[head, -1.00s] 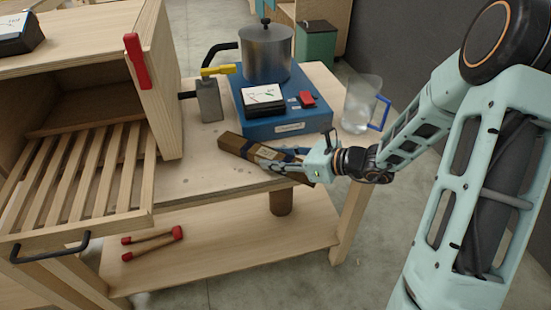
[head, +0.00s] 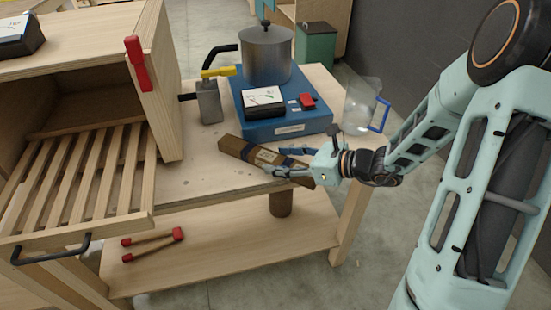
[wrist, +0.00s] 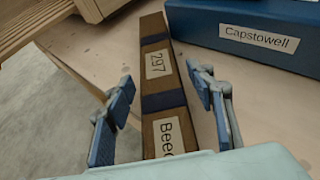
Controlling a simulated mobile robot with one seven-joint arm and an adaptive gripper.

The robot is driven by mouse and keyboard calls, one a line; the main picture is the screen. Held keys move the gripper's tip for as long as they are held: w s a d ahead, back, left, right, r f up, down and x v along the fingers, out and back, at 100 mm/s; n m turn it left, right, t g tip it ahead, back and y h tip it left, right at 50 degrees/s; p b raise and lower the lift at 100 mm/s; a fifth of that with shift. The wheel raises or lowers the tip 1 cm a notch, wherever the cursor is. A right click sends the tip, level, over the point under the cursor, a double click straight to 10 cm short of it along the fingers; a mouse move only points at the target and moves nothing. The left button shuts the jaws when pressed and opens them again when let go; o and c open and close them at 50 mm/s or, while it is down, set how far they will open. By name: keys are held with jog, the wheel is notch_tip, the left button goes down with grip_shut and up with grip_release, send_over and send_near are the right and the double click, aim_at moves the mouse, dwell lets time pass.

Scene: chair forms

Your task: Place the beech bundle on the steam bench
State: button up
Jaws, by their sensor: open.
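The beech bundle (head: 245,150) is a long brown block with dark bands. It lies on the wooden bench top (head: 190,170), in front of the blue steamer base. In the wrist view my gripper's fingers (wrist: 162,88) stand apart from the bundle with gaps on both sides. The bundle's near end is hidden there.
A blue base (head: 290,122) labelled "Capstowell" carries a metal pot (head: 265,55). A grey clamp (head: 208,102) and a clear jug (head: 360,105) stand nearby. A wooden box with a slatted rack (head: 85,180) is left. Red-tipped sticks (head: 150,246) lie on the lower shelf.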

jog(key=p+v, duration=0.1)
jog(key=v, duration=0.9)
jog(key=shift+s+d, duration=0.1)
jog(key=shift+s, duration=0.05)
